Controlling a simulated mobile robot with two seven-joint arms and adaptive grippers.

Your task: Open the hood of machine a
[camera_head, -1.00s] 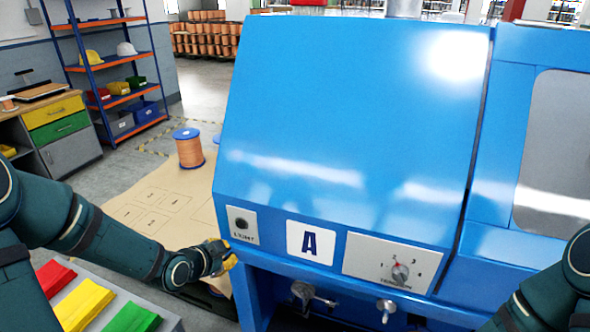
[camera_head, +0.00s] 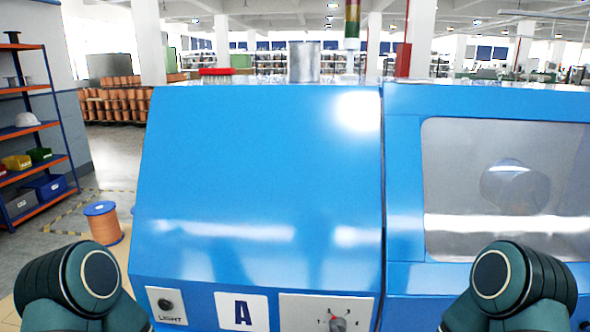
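The blue hood of machine A (camera_head: 255,170) fills the middle of the head view and is closed, with its sloped front facing me. A white plate with the letter A (camera_head: 241,311) sits on its lower front. A LIGHT button panel (camera_head: 166,305) is to its left and a dial panel (camera_head: 300,312) with a red-marked knob to its right. My left and right arms show at the bottom corners, but both grippers are below the picture.
A blue machine section with a grey window (camera_head: 505,185) adjoins on the right. An orange spool (camera_head: 103,223) stands on the floor at left, near a blue and orange shelf rack (camera_head: 35,130). A silver cylinder (camera_head: 304,62) rises behind the hood.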

